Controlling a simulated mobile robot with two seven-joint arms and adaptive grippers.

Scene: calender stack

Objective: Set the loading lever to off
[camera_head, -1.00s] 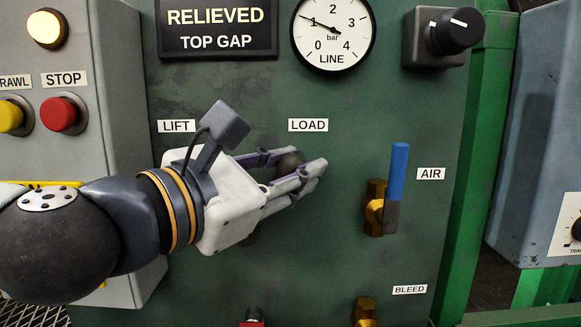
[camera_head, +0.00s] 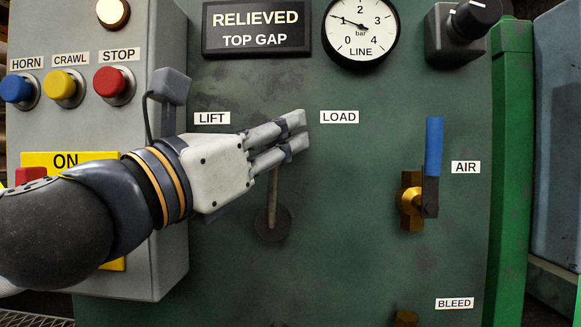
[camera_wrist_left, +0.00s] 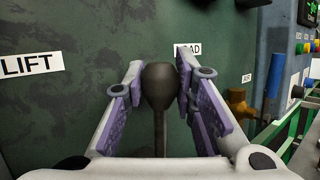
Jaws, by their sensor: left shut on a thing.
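The loading lever (camera_head: 273,192) is a thin grey shaft on a round dark pivot (camera_head: 271,223) on the green panel. It stands near upright, between the LIFT label (camera_head: 212,118) and the LOAD label (camera_head: 339,117). My left gripper (camera_head: 293,133) is shut on its top end, and its fingers hide the knob in the head view. In the left wrist view the dark round knob (camera_wrist_left: 160,88) sits between the purple finger pads, with the shaft running down below it. My right gripper is not in view.
To the right is a brass AIR valve (camera_head: 412,200) with an upright blue handle. Above are a RELIEVED / TOP GAP sign (camera_head: 257,28), a LINE gauge (camera_head: 360,32) and a black knob (camera_head: 471,18). A grey button box (camera_head: 150,255) stands at left behind my arm.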

